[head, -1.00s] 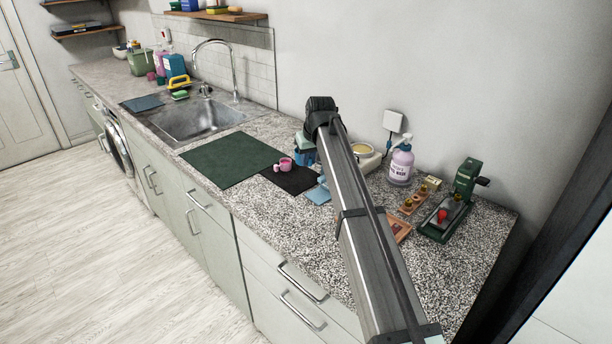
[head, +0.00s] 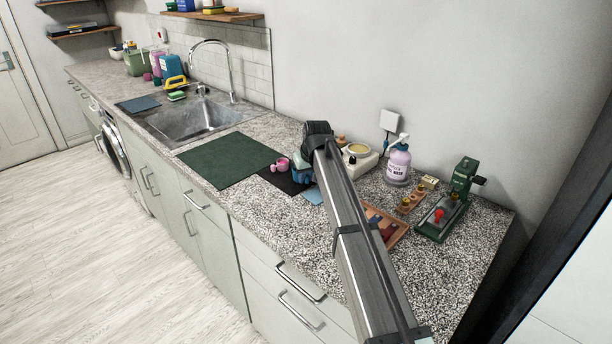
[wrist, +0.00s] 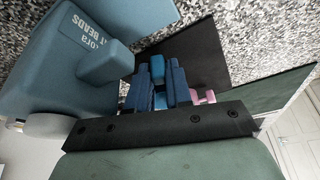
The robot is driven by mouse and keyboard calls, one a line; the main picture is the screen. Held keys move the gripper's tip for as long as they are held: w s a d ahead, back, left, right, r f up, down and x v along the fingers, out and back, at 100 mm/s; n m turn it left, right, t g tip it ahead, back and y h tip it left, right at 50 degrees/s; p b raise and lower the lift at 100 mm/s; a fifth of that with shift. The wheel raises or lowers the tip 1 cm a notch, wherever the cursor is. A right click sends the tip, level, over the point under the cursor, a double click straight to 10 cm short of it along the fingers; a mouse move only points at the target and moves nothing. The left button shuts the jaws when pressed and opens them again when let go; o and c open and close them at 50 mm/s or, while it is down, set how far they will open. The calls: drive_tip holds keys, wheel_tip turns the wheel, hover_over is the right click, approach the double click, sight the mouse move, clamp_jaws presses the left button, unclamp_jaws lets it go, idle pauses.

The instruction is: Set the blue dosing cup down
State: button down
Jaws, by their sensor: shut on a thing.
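In the wrist view my gripper (wrist: 157,88) has two dark blue fingers, shut on the blue dosing cup (wrist: 157,68). Part of the cup shows between and beyond the fingertips; the rest is hidden. The fingers are over or near the black mat (wrist: 200,47); whether the cup touches it I cannot tell. In the head view my arm's end covers the cup beside the black mat (head: 284,182). A pink cup (head: 280,165) stands on that mat, and it also shows just right of the fingers in the wrist view (wrist: 204,95).
A large blue container with lettering (wrist: 75,45) is close left of the fingers. A dark green mat (head: 228,158) lies left of the black one; a light blue flat piece (head: 314,196) lies at its right. A pump bottle (head: 398,165) stands further right. The front counter is clear.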

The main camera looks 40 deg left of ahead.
drive_tip(key=c, duration=1.3)
unclamp_jaws()
drive_tip(key=v, duration=1.2)
drive_tip(key=shift+r, duration=0.1)
drive_tip(key=shift+a, duration=0.1)
